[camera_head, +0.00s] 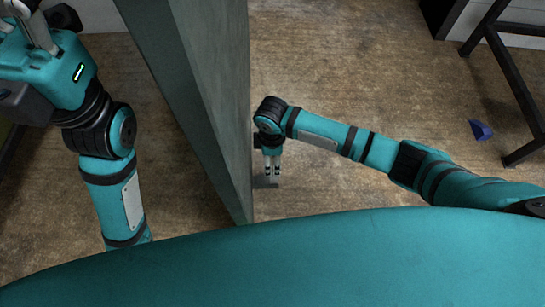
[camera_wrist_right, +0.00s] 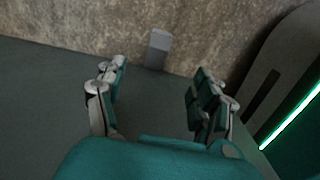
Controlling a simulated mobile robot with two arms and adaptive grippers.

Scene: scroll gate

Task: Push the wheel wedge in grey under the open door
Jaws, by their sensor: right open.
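The grey wedge (camera_head: 265,182) lies on the floor at the foot of the open grey-green door (camera_head: 205,75), on its right side. In the right wrist view the wedge (camera_wrist_right: 159,48) shows beyond and between the fingertips, where the door (camera_wrist_right: 45,105) meets the floor. Whether any of it is under the door I cannot tell. My right gripper (camera_head: 272,173) points down just above the wedge, open and empty; its spread fingers also show in the right wrist view (camera_wrist_right: 161,70). My left gripper (camera_head: 28,18) is at the top left, cut by the frame edge.
A blue wedge-like block (camera_head: 481,130) lies on the floor to the right, near a black metal frame (camera_head: 510,80). The door stands between my two arms.

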